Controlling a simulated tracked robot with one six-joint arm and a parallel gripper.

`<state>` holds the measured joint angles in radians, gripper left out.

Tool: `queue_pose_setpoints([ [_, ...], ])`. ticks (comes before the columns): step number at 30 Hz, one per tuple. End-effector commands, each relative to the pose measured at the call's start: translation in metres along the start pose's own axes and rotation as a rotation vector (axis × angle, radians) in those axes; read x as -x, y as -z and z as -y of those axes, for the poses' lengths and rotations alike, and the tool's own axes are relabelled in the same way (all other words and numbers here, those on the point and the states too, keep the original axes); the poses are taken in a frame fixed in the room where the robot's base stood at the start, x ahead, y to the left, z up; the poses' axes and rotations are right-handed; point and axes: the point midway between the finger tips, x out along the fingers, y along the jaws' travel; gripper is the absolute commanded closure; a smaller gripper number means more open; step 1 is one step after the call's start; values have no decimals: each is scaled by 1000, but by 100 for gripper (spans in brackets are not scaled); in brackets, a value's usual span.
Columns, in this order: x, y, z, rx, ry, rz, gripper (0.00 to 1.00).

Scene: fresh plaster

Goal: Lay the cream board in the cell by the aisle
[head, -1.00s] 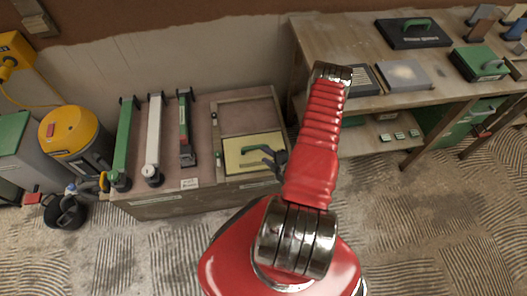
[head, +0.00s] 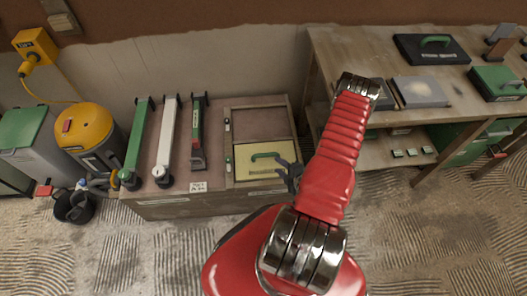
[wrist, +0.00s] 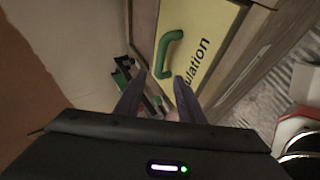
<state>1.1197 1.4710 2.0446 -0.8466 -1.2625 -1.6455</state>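The cream board (head: 255,173), pale yellow with a green bar handle (head: 266,156), lies flat in the near cell of a two-cell wooden frame (head: 230,146) on the low bench. The far cell (head: 262,124) is empty. My gripper (head: 291,170) is above the right edge of the near cell, just right of the handle. In the wrist view the board (wrist: 205,30) shows part of its lettering, "ulation". The handle (wrist: 165,52) is beyond my gripper's (wrist: 156,78) spread fingertips, which hold nothing.
Left of the frame, green, white and dark long-handled tools (head: 198,135) lie on the bench. A yellow-topped vacuum (head: 88,130) and a black bucket (head: 73,206) stand farther left. A workbench (head: 350,60) with several floats stands right. The ridged floor in front is open.

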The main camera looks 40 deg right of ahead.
Motion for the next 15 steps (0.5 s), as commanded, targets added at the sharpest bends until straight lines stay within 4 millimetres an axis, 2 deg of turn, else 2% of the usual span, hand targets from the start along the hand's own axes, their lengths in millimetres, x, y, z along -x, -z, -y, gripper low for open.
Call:
queue_pose_setpoints([
  [5, -1, -2, -5, 2, 7, 1, 65],
  [8, -4, -4, -17, 2, 23, 5, 65],
  [15, -15, -10, -69, -7, 100, 32, 65],
])
